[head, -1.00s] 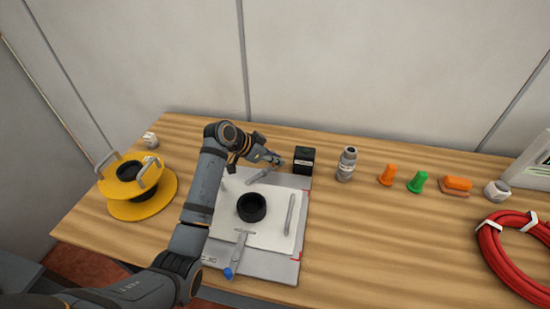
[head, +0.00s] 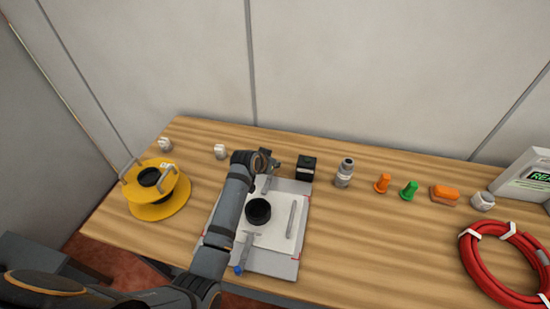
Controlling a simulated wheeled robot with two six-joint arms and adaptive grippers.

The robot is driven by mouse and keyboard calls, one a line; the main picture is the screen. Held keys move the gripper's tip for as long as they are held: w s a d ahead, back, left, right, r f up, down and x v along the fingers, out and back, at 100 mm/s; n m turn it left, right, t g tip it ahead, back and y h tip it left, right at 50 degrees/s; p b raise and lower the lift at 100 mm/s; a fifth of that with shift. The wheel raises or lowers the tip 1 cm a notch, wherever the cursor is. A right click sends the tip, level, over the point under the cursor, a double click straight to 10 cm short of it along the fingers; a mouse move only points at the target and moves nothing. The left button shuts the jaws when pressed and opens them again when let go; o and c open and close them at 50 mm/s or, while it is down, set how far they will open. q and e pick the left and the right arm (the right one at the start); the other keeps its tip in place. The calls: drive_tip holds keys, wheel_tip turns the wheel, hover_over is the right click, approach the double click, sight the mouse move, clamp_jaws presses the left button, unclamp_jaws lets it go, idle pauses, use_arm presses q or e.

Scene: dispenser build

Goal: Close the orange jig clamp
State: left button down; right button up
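The jig is a grey plate (head: 285,265) with a white upper plate (head: 278,231) and a black ring (head: 258,211) at its middle. A front clamp arm (head: 247,249) ends in a blue tip (head: 239,269). A grey bar (head: 265,185) stands at the jig's back edge, partly covered by my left gripper; no orange handle shows on it. Another grey bar (head: 291,218) lies at the right side. My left gripper (head: 276,164) is over the back edge, beside a black box; its fingers are too small and covered to read. My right gripper is out of view.
The black box (head: 306,168) stands close right of my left gripper. A grey bottle (head: 345,172), orange peg (head: 382,183), green peg (head: 409,190) and red coil (head: 473,262) are further right. A yellow spool (head: 160,208) is left. The front right table is clear.

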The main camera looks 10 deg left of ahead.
use_arm(q)
drive_tip(key=shift+a+n+p, duration=0.1)
drive_tip(key=shift+n+p, duration=0.2)
drive_tip(key=shift+y, duration=0.3)
drive_tip(key=c, duration=1.3)
unclamp_jaws()
drive_tip(key=shift+s+r, duration=0.1)
drive_tip(key=v, duration=1.1)
drive_tip(key=shift+s+r, duration=0.25)
drive_tip(key=shift+s, duration=0.05)
drive_tip(key=shift+a, duration=0.1)
